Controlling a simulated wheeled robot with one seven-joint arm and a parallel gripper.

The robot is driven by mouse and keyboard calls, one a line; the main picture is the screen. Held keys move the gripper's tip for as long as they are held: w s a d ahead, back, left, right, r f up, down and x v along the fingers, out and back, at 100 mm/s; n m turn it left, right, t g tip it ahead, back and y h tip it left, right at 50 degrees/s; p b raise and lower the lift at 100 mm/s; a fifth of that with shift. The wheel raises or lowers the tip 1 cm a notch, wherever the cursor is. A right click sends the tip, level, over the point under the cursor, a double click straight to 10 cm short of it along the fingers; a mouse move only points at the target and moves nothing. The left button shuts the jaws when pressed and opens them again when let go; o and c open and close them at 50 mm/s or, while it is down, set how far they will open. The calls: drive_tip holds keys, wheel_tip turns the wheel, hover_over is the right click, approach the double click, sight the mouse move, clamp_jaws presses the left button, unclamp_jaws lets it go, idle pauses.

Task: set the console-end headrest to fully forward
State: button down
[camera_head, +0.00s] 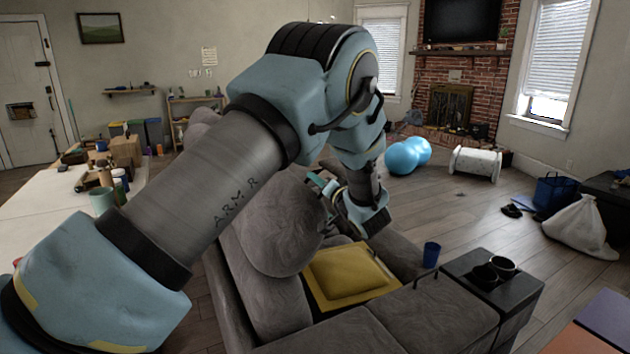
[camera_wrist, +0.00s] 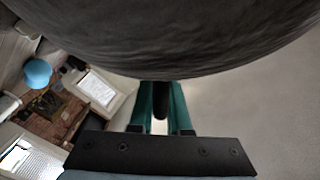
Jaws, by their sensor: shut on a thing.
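The grey, rounded headrest (camera_head: 272,222) tops the near part of the grey sofa's back, at the console end. In the wrist view its dark fabric (camera_wrist: 160,40) fills the top of the picture. My gripper (camera_head: 318,183) is at the headrest's upper right edge, with teal fingers. In the wrist view my gripper (camera_wrist: 160,90) reaches up to the headrest's curved edge and is shut on it; the fingertips are partly hidden by the fabric. A dark rounded part shows between the fingers. The console (camera_head: 487,275) with dark cup holders stands at the sofa's near right end.
A yellow cushion (camera_head: 347,272) lies on the sofa seat below my arm. A cluttered white table (camera_head: 50,215) is at the left. Open wooden floor (camera_head: 455,215) lies right of the sofa.

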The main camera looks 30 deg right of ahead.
drive_tip(key=shift+s+d+f, duration=0.1)
drive_tip(key=shift+s+d, duration=0.05)
drive_tip(key=shift+d, duration=0.05)
drive_tip(key=c, duration=1.2)
unclamp_jaws()
drive_tip(key=shift+d+f, duration=0.1)
drive_tip(key=o, duration=0.3)
drive_tip(key=s+b, duration=0.1)
drive_tip(key=s, duration=0.2)
drive_tip(key=s+a+b, duration=0.1)
drive_tip(key=s, duration=0.3)
drive_tip(key=s+b, duration=0.1)
drive_tip(key=s, duration=0.2)
drive_tip(key=shift+s+a, duration=0.15)
drive_tip(key=shift+s, duration=0.15)
